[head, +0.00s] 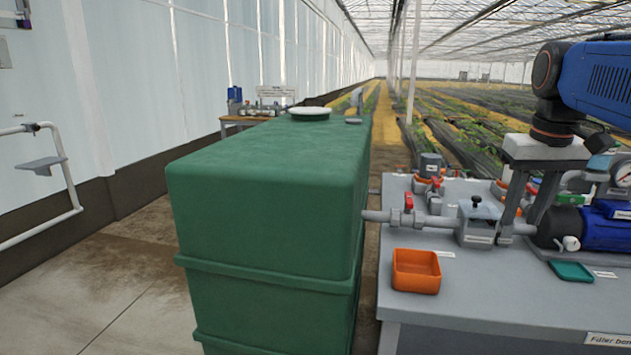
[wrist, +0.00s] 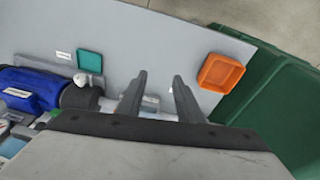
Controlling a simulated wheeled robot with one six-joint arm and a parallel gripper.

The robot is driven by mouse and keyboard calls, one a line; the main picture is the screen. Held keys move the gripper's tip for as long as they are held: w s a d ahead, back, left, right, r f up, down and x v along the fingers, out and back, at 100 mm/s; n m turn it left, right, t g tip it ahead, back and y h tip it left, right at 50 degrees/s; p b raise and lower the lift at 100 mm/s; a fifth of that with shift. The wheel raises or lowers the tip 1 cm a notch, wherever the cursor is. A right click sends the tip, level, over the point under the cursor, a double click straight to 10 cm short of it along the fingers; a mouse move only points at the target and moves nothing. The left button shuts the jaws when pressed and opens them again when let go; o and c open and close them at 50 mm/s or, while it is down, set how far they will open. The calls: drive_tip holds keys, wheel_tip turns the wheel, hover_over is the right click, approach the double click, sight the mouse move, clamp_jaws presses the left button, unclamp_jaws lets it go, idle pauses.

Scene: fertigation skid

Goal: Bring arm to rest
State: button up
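My arm, blue and dark grey, reaches in from the upper right of the head view. My gripper (head: 521,195) points down above the grey bench (head: 473,312), in front of the pipework. In the wrist view my gripper (wrist: 160,95) shows two dark fingers standing apart with nothing between them. The fingers are above the bench top and overlap the filter pipework in the picture. Their exact height above it I cannot tell.
An orange tray (head: 416,271) and a green tray (head: 571,271) lie on the bench. A red-handled valve (head: 408,203), a grey filter housing (head: 478,222) and a blue pump (head: 606,229) are close to my gripper. A large green tank (head: 265,200) stands left.

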drive_tip(key=s+a+f+t, duration=0.1)
drive_tip(key=s+a+f, duration=0.3)
drive_tip(key=f, duration=0.3)
drive_tip(key=s+a+f+n+t, duration=0.1)
drive_tip(key=s+a+f, duration=0.3)
drive_tip(key=f, duration=0.4)
drive_tip(key=s+a+f+t, duration=0.1)
drive_tip(key=s+a+f, duration=0.3)
drive_tip(key=f, duration=0.4)
drive_tip(key=shift+s+y, duration=0.3)
drive_tip(key=shift+s, duration=0.3)
